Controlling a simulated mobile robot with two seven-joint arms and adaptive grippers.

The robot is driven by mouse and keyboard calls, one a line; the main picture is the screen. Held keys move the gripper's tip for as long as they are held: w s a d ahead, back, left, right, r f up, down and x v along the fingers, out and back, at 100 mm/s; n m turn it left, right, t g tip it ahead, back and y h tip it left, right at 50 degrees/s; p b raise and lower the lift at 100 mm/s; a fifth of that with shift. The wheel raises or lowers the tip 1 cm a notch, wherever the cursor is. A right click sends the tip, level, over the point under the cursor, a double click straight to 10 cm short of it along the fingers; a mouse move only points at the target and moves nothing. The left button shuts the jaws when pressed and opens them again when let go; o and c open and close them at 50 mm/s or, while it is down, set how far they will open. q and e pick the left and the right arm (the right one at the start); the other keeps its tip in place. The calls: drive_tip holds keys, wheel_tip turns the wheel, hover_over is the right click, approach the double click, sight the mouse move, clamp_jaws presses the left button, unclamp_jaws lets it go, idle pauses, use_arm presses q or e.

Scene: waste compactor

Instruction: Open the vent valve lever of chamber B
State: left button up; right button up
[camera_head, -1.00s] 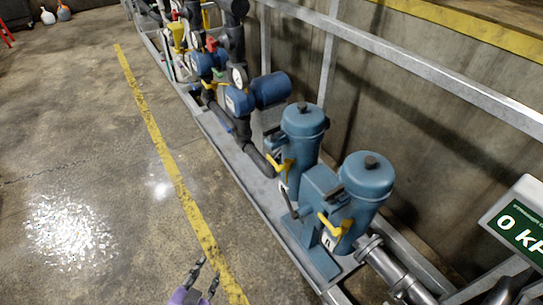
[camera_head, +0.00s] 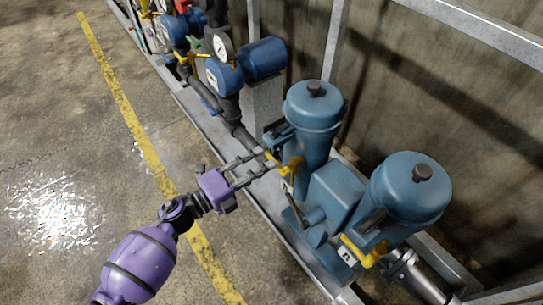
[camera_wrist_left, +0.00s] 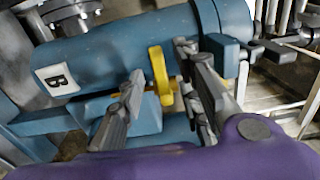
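Two blue cylindrical chambers stand on the skid. The farther one (camera_head: 314,112) has a yellow lever (camera_head: 285,162) on its near-left side. In the left wrist view, a white plate marked B (camera_wrist_left: 57,79) is on the blue cylinder (camera_wrist_left: 110,60), and a yellow lever (camera_wrist_left: 160,75) stands out beside it. My left gripper (camera_head: 257,167) is open and empty, with its fingers reaching up to the farther chamber's lever. In the left wrist view, the lever shows between the spread fingers (camera_wrist_left: 160,72); I cannot tell whether they touch it. My right gripper is out of view.
The nearer chamber (camera_head: 410,188) has its own yellow lever (camera_head: 362,250). Pumps with a pressure gauge (camera_head: 223,46) and dark pipes stand farther along the skid. A metal rail (camera_head: 480,30) runs behind. The floor left of the yellow line (camera_head: 130,115) is clear.

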sight(272, 157)
use_arm(q)
drive_tip(key=shift+x, duration=2.15)
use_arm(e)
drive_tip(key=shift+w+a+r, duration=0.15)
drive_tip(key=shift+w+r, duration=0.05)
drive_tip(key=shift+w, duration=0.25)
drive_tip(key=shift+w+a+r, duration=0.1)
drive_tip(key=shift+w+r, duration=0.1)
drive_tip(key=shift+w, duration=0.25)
use_arm(q)
drive_tip(key=shift+w+a, duration=0.1)
drive_tip(key=c, duration=0.7)
clamp_jaws()
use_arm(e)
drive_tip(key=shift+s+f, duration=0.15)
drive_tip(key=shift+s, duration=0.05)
